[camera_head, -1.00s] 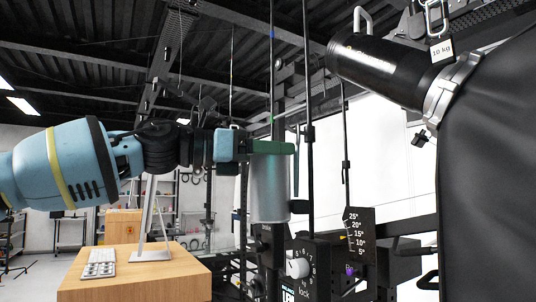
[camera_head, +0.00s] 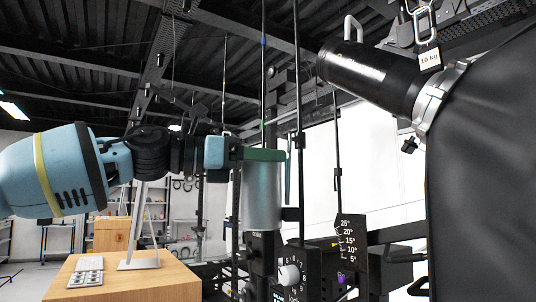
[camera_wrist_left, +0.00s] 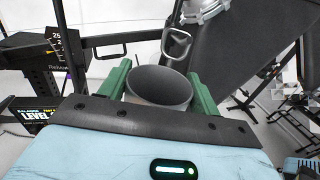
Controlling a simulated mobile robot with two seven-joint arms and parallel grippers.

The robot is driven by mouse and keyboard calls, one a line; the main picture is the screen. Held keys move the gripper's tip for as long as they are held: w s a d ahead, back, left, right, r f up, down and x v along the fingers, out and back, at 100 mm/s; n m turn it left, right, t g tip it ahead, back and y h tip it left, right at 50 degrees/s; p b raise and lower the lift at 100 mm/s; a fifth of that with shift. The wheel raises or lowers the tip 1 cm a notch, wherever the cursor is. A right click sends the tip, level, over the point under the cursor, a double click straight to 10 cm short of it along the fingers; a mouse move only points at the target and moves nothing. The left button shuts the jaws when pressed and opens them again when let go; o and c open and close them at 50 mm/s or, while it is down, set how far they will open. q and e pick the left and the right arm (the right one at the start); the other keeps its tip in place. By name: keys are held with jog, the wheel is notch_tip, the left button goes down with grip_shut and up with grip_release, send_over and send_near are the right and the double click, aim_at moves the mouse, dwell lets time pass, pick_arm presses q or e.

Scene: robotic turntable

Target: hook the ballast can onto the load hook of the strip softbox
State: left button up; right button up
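My left gripper (camera_head: 265,154) has green fingers and is shut on the ballast can (camera_head: 262,198), a grey metal cylinder held upright in mid-air. In the left wrist view the can's open round top (camera_wrist_left: 160,88) sits between the two fingers (camera_wrist_left: 160,90). The strip softbox (camera_head: 485,165) is a large black fabric body with a black cylindrical head (camera_head: 375,75), right of the can and apart from it. A metal loop (camera_wrist_left: 177,46) shows beyond the can in the wrist view. I cannot tell whether it is the load hook or a can handle. My right gripper is out of view.
A metal link with a 10 kg tag (camera_head: 430,59) hangs at top right. Dark vertical stands and a panel with a white dial (camera_head: 289,274) stand behind and below the can. An angle-scale plate (camera_head: 350,240) is to their right. A wooden desk (camera_head: 150,277) is lower left.

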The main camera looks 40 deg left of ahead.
pick_arm(q)
jog(key=o, duration=0.5)
jog(key=shift+r, duration=0.1)
jog(key=shift+o, duration=0.2)
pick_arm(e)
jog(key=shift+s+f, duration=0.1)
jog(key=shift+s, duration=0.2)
pick_arm(q)
jog(key=v, duration=0.8)
jog(key=shift+b, duration=0.3)
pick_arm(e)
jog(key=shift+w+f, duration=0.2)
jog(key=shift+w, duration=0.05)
pick_arm(q)
jog(key=shift+d, duration=0.1)
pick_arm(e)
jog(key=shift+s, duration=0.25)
